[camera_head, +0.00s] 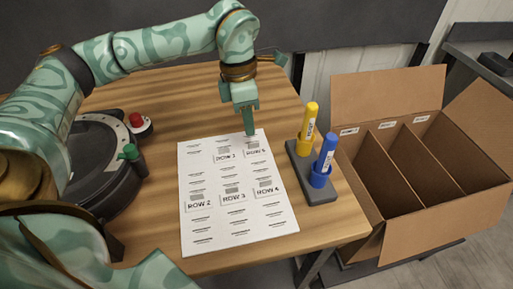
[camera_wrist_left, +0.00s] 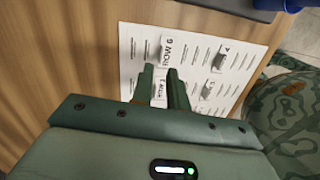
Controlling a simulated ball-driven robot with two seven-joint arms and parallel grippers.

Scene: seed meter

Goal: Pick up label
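A white label sheet (camera_head: 237,193) lies flat on the wooden table, with several small labels marked ROW and a number. Labels such as ROW 2 (camera_head: 199,204), ROW 3 (camera_head: 233,197) and ROW 4 (camera_head: 266,190) form its lower row. My left gripper (camera_head: 249,131) points down at the sheet's far right edge. In the left wrist view its two fingers (camera_wrist_left: 162,76) are apart, with a label (camera_wrist_left: 159,90) showing in the gap below. Another label reading ROW 6 (camera_wrist_left: 166,50) lies just beyond the fingertips. I cannot tell whether the fingers touch the sheet. My right gripper is out of view.
A dark holder (camera_head: 318,190) with a yellow marker (camera_head: 308,130) and a blue marker (camera_head: 325,160) stands right of the sheet. An open divided cardboard box (camera_head: 440,215) stands beside the table. A dark round device (camera_head: 100,165) with red and green knobs is at the left.

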